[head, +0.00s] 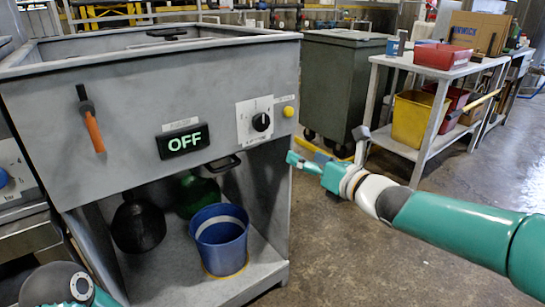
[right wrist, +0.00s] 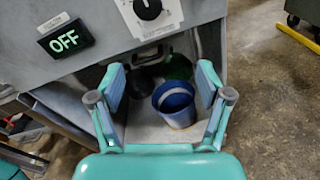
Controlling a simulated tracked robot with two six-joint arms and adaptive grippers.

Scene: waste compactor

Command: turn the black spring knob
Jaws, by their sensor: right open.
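The black spring knob (head: 261,122) sits on a white square plate on the front of the grey compactor (head: 60,130). The knob also shows at the top edge of the right wrist view (right wrist: 148,9). My right gripper (head: 326,147) is open and empty, to the right of the knob and a little lower in the head view. In the right wrist view its two fingers (right wrist: 161,80) are spread apart, with the knob above them in the picture. Only a piece of my left arm shows at the bottom left; its gripper is out of view.
A lit OFF display (head: 183,141), a yellow button (head: 288,111) and an orange-handled lever (head: 94,130) are on the same panel. A blue bucket (head: 220,240) stands on the shelf below. A green bin (head: 340,85) and a table with boxes stand behind.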

